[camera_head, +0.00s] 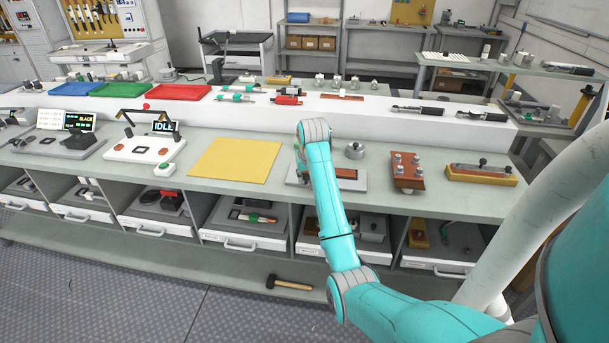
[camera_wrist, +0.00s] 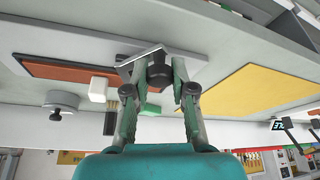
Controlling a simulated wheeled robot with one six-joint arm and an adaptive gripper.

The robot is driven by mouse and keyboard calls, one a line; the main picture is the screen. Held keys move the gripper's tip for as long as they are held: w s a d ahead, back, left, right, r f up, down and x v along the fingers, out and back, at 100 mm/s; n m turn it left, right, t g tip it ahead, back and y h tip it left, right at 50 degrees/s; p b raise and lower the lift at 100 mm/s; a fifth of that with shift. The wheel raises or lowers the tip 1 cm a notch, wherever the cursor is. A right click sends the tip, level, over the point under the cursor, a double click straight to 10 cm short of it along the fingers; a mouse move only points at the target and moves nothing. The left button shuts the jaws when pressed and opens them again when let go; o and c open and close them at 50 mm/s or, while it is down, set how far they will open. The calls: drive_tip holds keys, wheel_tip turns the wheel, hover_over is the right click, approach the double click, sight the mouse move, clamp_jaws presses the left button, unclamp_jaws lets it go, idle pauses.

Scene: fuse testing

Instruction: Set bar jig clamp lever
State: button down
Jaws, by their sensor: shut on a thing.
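The bar jig (camera_head: 359,184) is a grey plate with a brown-orange pad on the bench, partly hidden behind my arm in the head view. In the wrist view the jig (camera_wrist: 25,50) lies at the left, with its pad (camera_wrist: 60,75), a white block (camera_wrist: 98,90) and a green piece (camera_wrist: 150,109) by it. My gripper (camera_wrist: 159,78) is shut on a dark knob-like part, which I take as the clamp lever (camera_wrist: 158,66), at the jig's right end. A thin metal plate (camera_wrist: 140,62) lies close to the fingertips. The gripper is hidden in the head view.
A yellow mat (camera_head: 236,160) lies left of the jig. A round metal piece with a knob (camera_head: 354,151) stands behind it. A brown block with metal pegs (camera_head: 407,172) and a yellow-based fixture (camera_head: 481,173) stand to the right. A raised white shelf (camera_head: 350,110) runs behind.

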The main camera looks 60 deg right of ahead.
drive_tip(key=n, duration=0.1)
drive_tip(key=s+n+y, duration=0.1)
drive_tip(key=shift+s+a+n+t, duration=0.1)
drive_tip(key=shift+s+n+t, duration=0.2)
drive_tip(key=shift+n, duration=0.1)
drive_tip(key=n, duration=0.1)
drive_tip(key=s+n+y, duration=0.1)
drive_tip(key=n, duration=0.1)
drive_tip(key=shift+s+n+t, duration=0.25)
drive_tip(key=shift+n+t, duration=0.05)
drive_tip(key=shift+s+d+n+y, duration=0.3)
drive_tip(key=shift+s+n+y, duration=0.35)
drive_tip(key=shift+n, duration=0.55)
drive_tip(key=shift+s+d+n+y, duration=0.2)
drive_tip(key=shift+s+n+y, duration=0.15)
drive_tip(key=shift+n, duration=0.5)
drive_tip(key=shift+s+d+n+y, duration=0.2)
drive_tip(key=shift+n+y, duration=0.1)
drive_tip(key=shift+n, duration=0.55)
drive_tip(key=c, duration=0.9)
unclamp_jaws()
drive_tip(key=shift+c, duration=0.2)
